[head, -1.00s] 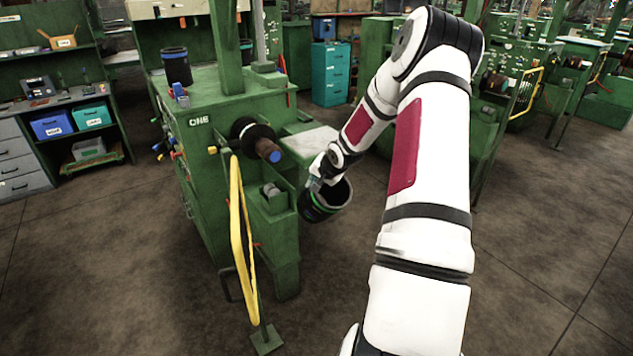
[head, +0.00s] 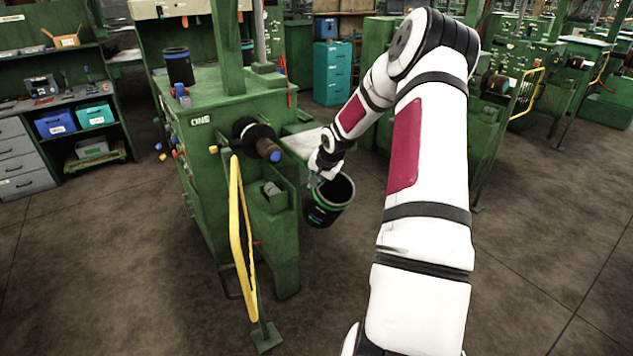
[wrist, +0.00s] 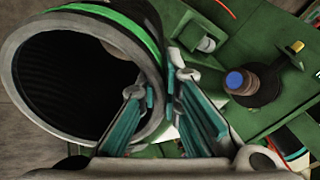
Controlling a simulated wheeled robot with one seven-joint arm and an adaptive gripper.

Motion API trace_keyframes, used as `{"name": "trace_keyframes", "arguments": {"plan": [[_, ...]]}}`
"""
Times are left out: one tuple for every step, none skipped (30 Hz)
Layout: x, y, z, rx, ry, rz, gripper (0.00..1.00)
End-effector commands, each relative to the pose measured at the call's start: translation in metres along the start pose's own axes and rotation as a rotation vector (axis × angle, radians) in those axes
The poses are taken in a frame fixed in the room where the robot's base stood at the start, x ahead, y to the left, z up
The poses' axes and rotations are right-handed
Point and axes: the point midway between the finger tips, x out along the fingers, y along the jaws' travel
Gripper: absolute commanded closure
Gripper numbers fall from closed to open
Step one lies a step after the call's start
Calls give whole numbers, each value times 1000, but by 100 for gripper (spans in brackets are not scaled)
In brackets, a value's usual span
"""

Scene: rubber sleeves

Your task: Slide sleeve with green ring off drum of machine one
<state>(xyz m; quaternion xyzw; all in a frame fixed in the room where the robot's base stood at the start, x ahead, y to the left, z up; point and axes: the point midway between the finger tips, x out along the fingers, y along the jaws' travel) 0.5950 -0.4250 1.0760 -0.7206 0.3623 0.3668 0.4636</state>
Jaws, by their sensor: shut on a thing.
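The sleeve with the green ring (head: 326,209) is a black open-ended tube, held in the air to the right of machine one (head: 240,130). My gripper (head: 325,174) is shut on its rim. In the wrist view the sleeve (wrist: 140,30) fills the upper left, its open mouth towards the camera, and my gripper's teal fingers (wrist: 168,100) pinch its wall. The drum of machine one (head: 268,150) is bare, brown with a blue end cap. It also shows in the wrist view (wrist: 255,82), apart from the sleeve.
A yellow guard rail (head: 238,240) stands in front of the machine. Another black sleeve with a blue ring (head: 178,68) stands on top of the machine. A shelf with blue and teal bins (head: 56,123) is at the left. Open floor lies at the front and right.

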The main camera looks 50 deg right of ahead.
Motion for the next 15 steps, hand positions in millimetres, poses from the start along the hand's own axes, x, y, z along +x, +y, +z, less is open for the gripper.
{"name": "trace_keyframes", "arguments": {"plan": [[-3,-2,-1,-4,-7,14,100],[-4,-2,-1,-5,-14,26,100],[-6,-1,0,-5,-23,41,100],[-7,0,0,-6,-30,51,100],[-7,0,0,-8,-36,64,100],[-8,1,0,-10,-44,81,100],[-9,1,0,-10,-50,92,100],[-10,2,0,-10,-57,103,100],[-11,2,1,-12,-67,119,100],[-12,3,1,-13,-74,130,100],[-14,3,2,-14,-81,141,100],[-14,4,2,-14,-90,156,100],[-15,5,2,-14,-95,165,100],[-16,5,2,-15,-100,176,100],[-17,6,2,-18,-107,188,100]]}}
